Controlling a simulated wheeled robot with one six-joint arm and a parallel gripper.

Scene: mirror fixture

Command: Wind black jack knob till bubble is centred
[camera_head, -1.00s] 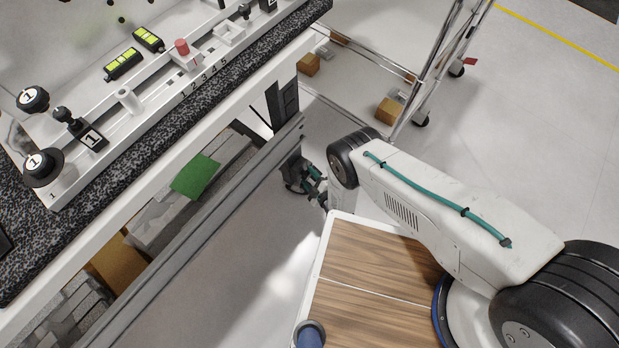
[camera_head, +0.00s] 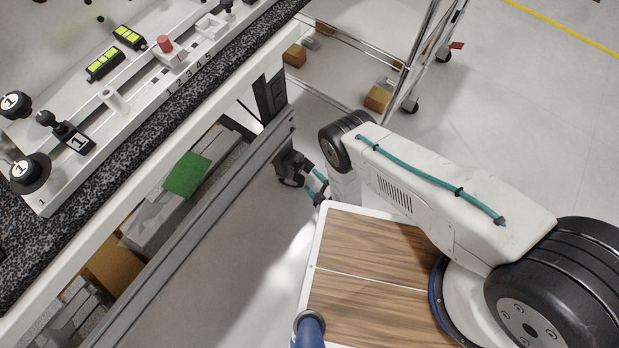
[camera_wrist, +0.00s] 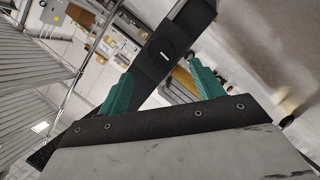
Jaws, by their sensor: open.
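Two black knobs marked 1 sit at the left end of the white fixture in the head view: an upper knob (camera_head: 15,104) and a lower, front knob (camera_head: 28,171). Two vials with yellow-green windows, a rear vial (camera_head: 129,37) and a front vial (camera_head: 105,64), lie on the fixture; their bubbles are too small to read. My gripper (camera_wrist: 160,85) is open and empty in the wrist view, its green fingers apart. In the head view it hangs below the bench level, right of the bench and well away from the knobs.
The fixture stands on a speckled dark bench top (camera_head: 150,140). A red knob (camera_head: 165,44), a white post (camera_head: 113,100) and a black lever (camera_head: 62,130) rise from it. Below is a shelf with a green sheet (camera_head: 187,175). A metal cart (camera_head: 400,75) stands behind.

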